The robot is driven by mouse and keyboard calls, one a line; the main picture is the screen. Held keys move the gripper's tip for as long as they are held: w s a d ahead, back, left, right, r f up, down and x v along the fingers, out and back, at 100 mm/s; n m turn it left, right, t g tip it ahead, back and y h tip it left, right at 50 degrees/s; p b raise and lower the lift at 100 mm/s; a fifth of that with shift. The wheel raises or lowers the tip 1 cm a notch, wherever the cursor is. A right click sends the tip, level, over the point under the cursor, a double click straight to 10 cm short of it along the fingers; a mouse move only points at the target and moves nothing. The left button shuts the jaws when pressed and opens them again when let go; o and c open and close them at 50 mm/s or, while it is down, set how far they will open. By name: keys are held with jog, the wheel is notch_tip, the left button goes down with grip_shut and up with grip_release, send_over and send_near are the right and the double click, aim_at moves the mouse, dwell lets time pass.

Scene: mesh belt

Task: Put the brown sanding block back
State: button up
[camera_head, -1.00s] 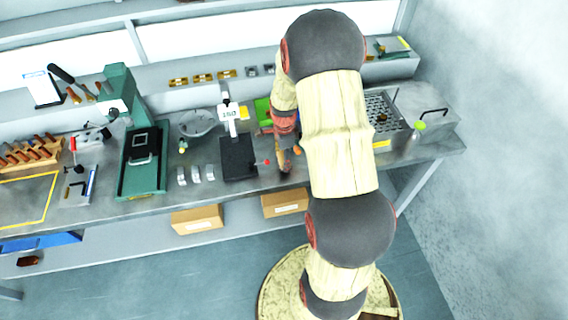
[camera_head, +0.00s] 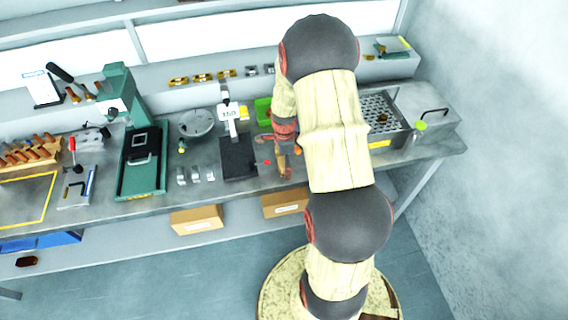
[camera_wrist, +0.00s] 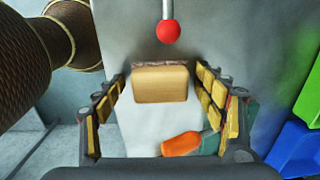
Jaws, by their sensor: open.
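A tan-brown block with a rough darker brown edge, which looks like the sanding block (camera_wrist: 160,86), is in the middle of the wrist view. My gripper (camera_wrist: 160,78) is open, with one finger to the left of the block and one to the right. Gaps show between the block and both fingers. In the head view my gripper (camera_head: 284,168) is low over the bench's front part, right of the black plate. The block cannot be made out there.
A red ball knob (camera_wrist: 168,31) on a rod is just beyond the block. An orange handle (camera_wrist: 182,144) lies on the near side. Green (camera_wrist: 311,85) and blue (camera_wrist: 297,150) bins stand at right. A perforated tray (camera_head: 383,112) is on the bench's right part.

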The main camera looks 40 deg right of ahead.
jog(key=a+r+n+t+p, duration=0.1)
jog(key=a+r+n, duration=0.2)
jog(key=r, duration=0.7)
jog(key=a+r+n+p, duration=0.15)
jog(key=a+r, duration=0.25)
jog(key=r, duration=0.7)
jog(key=s+a+r+n+t, duration=0.2)
jog(key=s+a+r+n, duration=0.5)
jog(key=a+n, duration=0.3)
jog(key=s+a+r+n+t+b, duration=0.1)
jog(key=s+a+r+n+t, duration=0.1)
jog(key=s+a+r+n, duration=0.5)
jog(key=shift+s+a+r+n, duration=0.25)
jog(key=shift+a+r+n, duration=0.4)
jog(key=shift+a+n, duration=0.8)
